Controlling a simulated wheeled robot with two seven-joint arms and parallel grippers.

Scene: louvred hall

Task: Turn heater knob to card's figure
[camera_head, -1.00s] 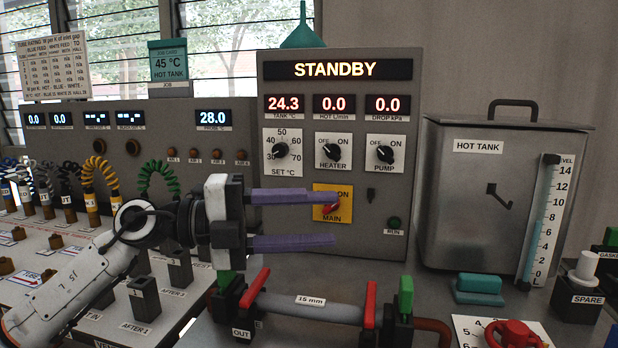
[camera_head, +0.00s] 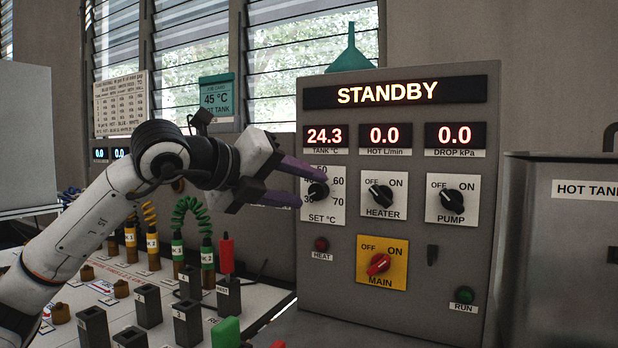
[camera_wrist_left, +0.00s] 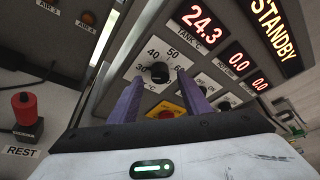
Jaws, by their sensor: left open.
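The job card (camera_head: 216,97) in the head view reads 45 °C, HOT TANK. The black SET °C knob (camera_head: 318,192) sits on a white dial plate with figures from 30 to 70, on the grey panel. I cannot read its pointer surely. My left gripper (camera_head: 313,187) is open, its purple fingers pointing at this knob and partly covering the dial's left side. In the left wrist view the knob (camera_wrist_left: 160,72) shows between and just beyond the fingertips (camera_wrist_left: 159,80); I cannot tell whether they touch it. My right gripper is not in view.
The panel display (camera_head: 395,94) reads STANDBY and the tank reads 24.3. Right of the dial are the HEATER switch (camera_head: 381,195) and PUMP switch (camera_head: 452,200), both turned toward OFF. The red MAIN switch (camera_head: 378,264) is below. A green coiled hose (camera_head: 190,212) stands left.

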